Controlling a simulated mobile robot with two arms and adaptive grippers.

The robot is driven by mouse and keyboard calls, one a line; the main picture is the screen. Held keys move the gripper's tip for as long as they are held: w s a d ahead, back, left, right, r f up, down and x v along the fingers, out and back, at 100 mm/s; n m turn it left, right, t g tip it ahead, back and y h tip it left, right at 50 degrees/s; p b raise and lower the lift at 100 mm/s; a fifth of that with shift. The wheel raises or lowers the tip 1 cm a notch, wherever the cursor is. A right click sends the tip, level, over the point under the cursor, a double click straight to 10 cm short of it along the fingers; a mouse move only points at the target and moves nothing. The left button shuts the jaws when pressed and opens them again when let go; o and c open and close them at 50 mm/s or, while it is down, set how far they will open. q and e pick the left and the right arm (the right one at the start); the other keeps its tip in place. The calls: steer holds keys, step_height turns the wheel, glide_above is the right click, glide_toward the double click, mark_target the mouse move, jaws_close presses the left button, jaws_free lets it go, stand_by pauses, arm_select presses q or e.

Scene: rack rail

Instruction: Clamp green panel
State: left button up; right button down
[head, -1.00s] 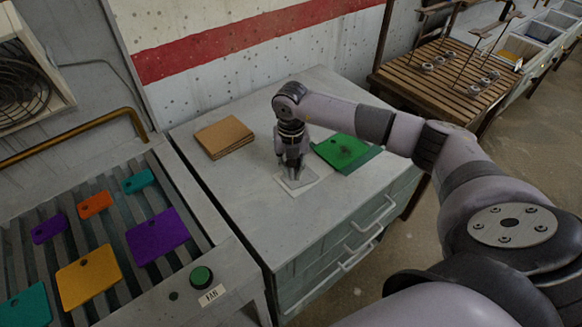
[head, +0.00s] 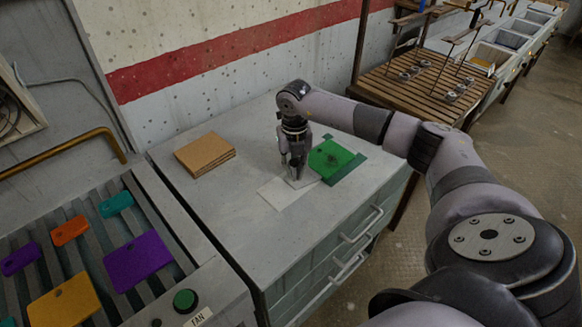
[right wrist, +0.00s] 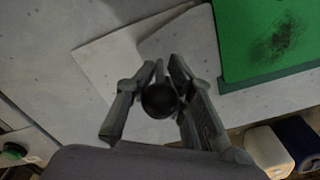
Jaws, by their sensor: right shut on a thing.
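The green panel (head: 331,158), with a dark smudge, lies on a dark green mat (head: 352,170) at the right of the grey cabinet top. It also shows in the right wrist view (right wrist: 240,50). My right gripper (head: 296,172) is just left of the panel, pointing down near the cabinet top. Its fingers (right wrist: 160,85) are shut on a dark round knob (right wrist: 159,101); a pale grey flat piece (head: 305,181) shows under the fingers, and whether it joins the knob is hard to see. A white sheet (head: 278,195) lies to the left. My left gripper is not in view.
A stack of brown boards (head: 204,154) lies at the back left of the cabinet top (head: 230,225). A slatted rack with coloured plates, such as a purple one (head: 137,261), and a green button (head: 185,300) stand at left. A wooden slatted table (head: 425,90) is behind right.

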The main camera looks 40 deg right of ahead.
steer(key=c, duration=1.7)
jaws_free()
steer(key=shift+w+d+r, duration=0.15)
steer(key=shift+d+r, duration=0.2)
steer(key=shift+o, duration=0.2)
steer(key=shift+f, duration=0.15)
steer(key=shift+a, duration=0.1)
step_height(320, 180, up, 12)
steer(key=shift+f, duration=0.1)
